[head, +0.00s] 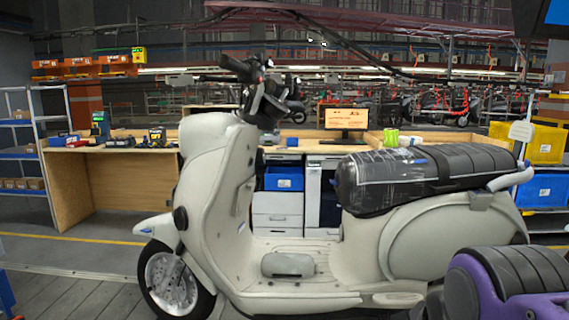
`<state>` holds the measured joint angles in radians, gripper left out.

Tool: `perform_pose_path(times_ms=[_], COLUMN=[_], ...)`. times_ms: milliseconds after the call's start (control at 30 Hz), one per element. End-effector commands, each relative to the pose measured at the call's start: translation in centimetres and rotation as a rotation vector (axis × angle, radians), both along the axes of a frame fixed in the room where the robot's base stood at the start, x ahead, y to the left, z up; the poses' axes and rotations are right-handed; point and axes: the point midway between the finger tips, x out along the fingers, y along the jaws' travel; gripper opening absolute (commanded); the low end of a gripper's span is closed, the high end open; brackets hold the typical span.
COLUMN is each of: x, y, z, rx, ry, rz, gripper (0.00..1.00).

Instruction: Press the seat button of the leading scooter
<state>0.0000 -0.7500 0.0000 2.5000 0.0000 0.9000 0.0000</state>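A cream scooter (405,240) stands upright side-on across the middle of the head view, its front wheel (170,283) at the left and its tail at the right. Its long black seat (425,178) carries a clear plastic wrap over its front part. A small blue spot shows on the seat side, but I cannot tell whether it is a button. No seat button can be made out clearly. A purple and black shape (510,283) fills the lower right corner, cut off by the frame; I cannot tell what it is. My gripper is not in view.
Behind the scooter stand a wooden workbench (110,180) and drawer units (277,207). A monitor (346,118) sits on the bench. Shelves with yellow (540,143) and blue (541,190) bins stand at the right. Slatted floor (75,292) shows clear at the lower left.

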Motion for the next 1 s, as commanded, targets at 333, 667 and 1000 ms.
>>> perform_pose_path(times_ms=[333, 667, 1000], x=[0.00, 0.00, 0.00], y=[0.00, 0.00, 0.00], z=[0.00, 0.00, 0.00], rx=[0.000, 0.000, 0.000], ry=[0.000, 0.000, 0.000], rz=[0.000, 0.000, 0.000], gripper=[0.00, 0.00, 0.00])
